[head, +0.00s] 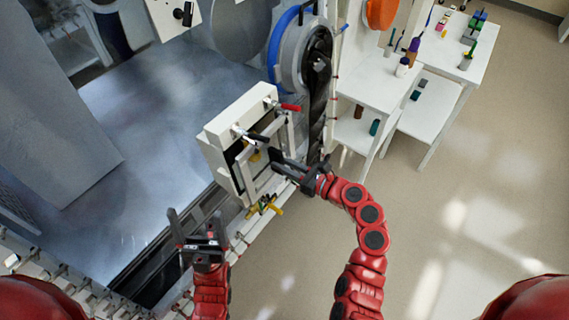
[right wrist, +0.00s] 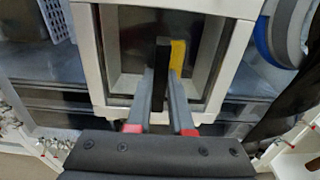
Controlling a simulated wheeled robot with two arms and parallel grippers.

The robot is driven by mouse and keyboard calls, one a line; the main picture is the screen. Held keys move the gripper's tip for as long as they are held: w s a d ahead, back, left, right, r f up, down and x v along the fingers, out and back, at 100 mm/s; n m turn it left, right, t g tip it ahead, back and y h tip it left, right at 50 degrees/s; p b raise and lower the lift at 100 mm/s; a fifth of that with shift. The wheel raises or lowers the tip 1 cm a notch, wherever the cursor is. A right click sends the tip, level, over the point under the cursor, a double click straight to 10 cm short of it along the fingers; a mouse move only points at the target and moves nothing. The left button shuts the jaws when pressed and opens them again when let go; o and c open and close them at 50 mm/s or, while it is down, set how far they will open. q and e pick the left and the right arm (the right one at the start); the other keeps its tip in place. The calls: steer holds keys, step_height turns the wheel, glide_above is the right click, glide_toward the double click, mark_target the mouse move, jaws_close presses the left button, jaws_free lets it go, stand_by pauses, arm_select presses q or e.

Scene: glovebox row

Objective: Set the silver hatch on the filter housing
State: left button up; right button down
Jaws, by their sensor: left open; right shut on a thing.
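The filter housing (head: 220,128) is a white box standing at the edge of the grey bench, with a black-handled clamp (head: 257,137) and a red-handled clamp (head: 290,106) on top. The silver hatch (head: 262,170) is a squarish panel at its open front; it also fills the middle of the right wrist view (right wrist: 132,45). My right gripper (head: 278,163) reaches it from the right, its fingers (right wrist: 168,75) shut on the hatch's grip, where a yellow part shows. I cannot tell whether the hatch touches the housing all round. My left gripper (head: 190,232) is open and empty, lower left.
A round port with a blue ring (head: 283,45) and a dark sleeve stands behind right. White tables (head: 385,85) with small items stand farther right. The floor (head: 480,190) at the right is clear.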

mark_target(271, 159)
steer(key=shift+p+x, duration=0.45)
steer(key=shift+x, duration=1.1)
stand_by(0.6)
steer(key=shift+w+a+r+p, duration=0.15)
steer(key=shift+a+p, duration=0.1)
steer(key=shift+p, duration=0.1)
stand_by(0.8)
steer(key=c, duration=0.7)
jaws_free()
